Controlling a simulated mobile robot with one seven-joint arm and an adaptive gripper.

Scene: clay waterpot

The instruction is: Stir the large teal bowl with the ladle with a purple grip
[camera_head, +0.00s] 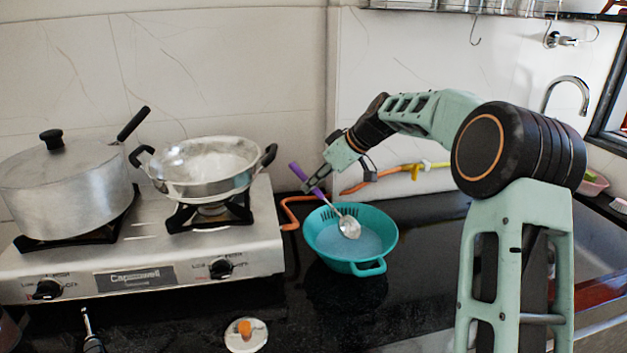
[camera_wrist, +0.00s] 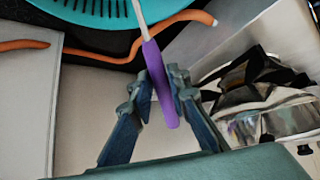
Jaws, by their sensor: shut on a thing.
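The large teal bowl (camera_head: 345,262) stands on the black counter to the right of the stove, with pale bluish contents inside. It also shows in part at the top of the wrist view (camera_wrist: 88,14). The ladle's purple grip (camera_head: 299,178) slants down to a metal head (camera_head: 349,227) that is inside the bowl, over or at its contents; I cannot tell how deep it sits. My gripper (camera_head: 314,180) is above the bowl's far left rim and shut on the purple grip, which also shows between its fingers in the wrist view (camera_wrist: 158,84).
A steel stove (camera_head: 150,255) on the left bears a lidded pot (camera_head: 65,185) and a two-handled pan (camera_head: 207,165). An orange hose (camera_head: 287,212) runs behind the bowl. A round lid with an orange knob (camera_head: 246,335) lies at the front. Counter right of the bowl is clear.

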